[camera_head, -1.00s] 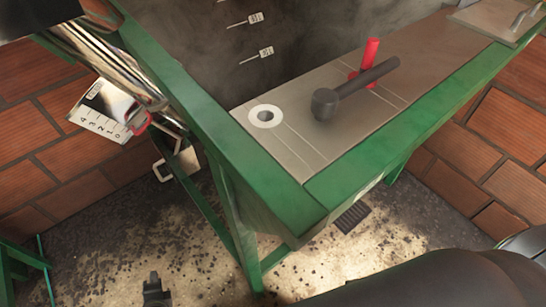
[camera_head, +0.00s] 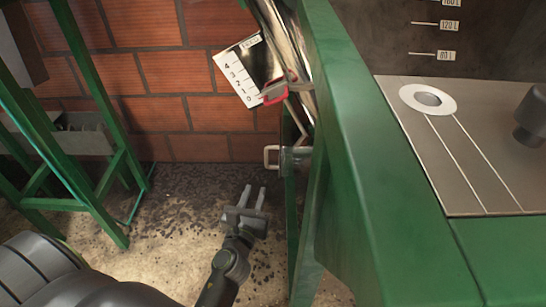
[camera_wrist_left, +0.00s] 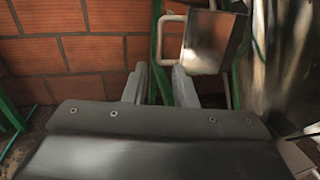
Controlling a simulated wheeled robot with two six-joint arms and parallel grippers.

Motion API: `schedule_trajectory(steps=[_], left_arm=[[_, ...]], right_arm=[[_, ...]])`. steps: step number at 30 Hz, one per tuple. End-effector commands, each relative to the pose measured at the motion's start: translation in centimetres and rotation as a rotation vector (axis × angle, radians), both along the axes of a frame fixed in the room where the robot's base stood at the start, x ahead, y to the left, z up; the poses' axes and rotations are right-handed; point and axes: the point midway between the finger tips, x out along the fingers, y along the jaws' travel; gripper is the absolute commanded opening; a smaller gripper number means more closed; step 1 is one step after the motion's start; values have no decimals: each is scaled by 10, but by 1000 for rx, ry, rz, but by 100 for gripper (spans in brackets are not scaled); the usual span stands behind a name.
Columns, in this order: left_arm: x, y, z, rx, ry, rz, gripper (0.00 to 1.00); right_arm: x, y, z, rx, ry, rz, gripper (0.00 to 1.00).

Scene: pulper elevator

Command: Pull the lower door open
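The lower door (camera_head: 297,157) is a small metal flap low on the shiny pipe, beside the green frame leg. Its pale bar handle (camera_head: 271,157) sticks out to the left. In the left wrist view the door (camera_wrist_left: 209,42) is a shiny plate ahead at the upper right, and its handle (camera_wrist_left: 160,38) is a pale loop to its left. My left gripper (camera_head: 253,190) points toward the handle from below, apart from it. Its two fingers (camera_wrist_left: 160,82) are spread and empty in the left wrist view. My right gripper is out of view.
A green-framed machine with a metal top (camera_head: 455,175) stands at the right. A numbered scale plate (camera_head: 237,70) and a red clip (camera_head: 275,93) sit above the door. Another green stand (camera_head: 85,130) is at the left. Dirty floor (camera_head: 185,205) lies open between them.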

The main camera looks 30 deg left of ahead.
Motion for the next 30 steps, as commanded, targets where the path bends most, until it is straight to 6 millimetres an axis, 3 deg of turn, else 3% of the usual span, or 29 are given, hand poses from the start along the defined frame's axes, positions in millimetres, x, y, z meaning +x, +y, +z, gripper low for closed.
schedule_trajectory(steps=[18,24,30], left_arm=[[113,29,-1,-1,-1,-1,25],[136,35,-1,-2,-1,0,25],[144,38,0,-3,0,0,25]], right_arm=[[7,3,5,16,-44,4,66],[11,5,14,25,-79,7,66],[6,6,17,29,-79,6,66]])
